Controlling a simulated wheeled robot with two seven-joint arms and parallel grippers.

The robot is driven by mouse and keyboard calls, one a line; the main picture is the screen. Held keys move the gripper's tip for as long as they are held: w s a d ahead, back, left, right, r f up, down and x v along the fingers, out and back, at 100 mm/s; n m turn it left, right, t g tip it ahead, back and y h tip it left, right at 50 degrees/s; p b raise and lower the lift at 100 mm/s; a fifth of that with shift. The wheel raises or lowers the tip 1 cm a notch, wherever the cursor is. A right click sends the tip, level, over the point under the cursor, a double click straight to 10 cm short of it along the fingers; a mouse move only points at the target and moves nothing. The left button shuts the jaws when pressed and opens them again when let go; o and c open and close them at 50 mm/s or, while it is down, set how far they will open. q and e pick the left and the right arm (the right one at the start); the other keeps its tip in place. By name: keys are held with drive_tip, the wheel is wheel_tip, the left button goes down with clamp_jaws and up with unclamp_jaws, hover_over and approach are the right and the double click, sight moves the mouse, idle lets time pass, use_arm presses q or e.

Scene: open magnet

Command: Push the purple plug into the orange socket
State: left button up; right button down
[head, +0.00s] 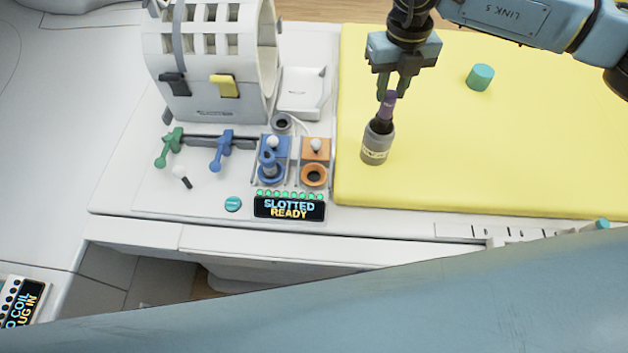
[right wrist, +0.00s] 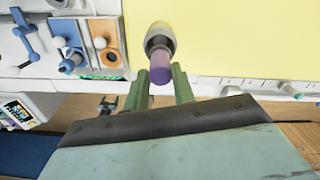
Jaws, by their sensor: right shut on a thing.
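The purple plug (head: 389,103) is upright and slightly tilted above the yellow mat, with a dark collar and a grey labelled body (head: 376,147) below it. My right gripper (head: 392,92) is shut on its purple top, and the plug also shows between the fingers in the right wrist view (right wrist: 160,66). I cannot tell whether the grey body is part of the plug or a separate holder. The orange socket (head: 314,182) is an open ring left of the plug, apart from it, and shows in the right wrist view (right wrist: 110,66). My left gripper is out of view.
A blue plug (head: 269,166) stands in the blue socket left of the orange one. A display (head: 289,208) reads SLOTTED READY. A white ring-shaped machine (head: 205,103) stands behind. A teal cylinder (head: 480,77) is on the otherwise largely clear yellow mat (head: 500,150).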

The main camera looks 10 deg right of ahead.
drive_tip(key=shift+r, duration=0.1)
drive_tip(key=s+a+b, duration=0.2)
drive_tip(key=s+a, duration=0.1)
drive_tip(key=a, duration=1.2)
idle(0.4)
wheel_tip(320, 180, down, 10)
drive_tip(key=b, duration=0.9)
drive_tip(key=shift+f+b, duration=1.55)
drive_tip(key=shift+f, duration=0.15)
idle(0.4)
drive_tip(key=c, duration=1.1)
unclamp_jaws()
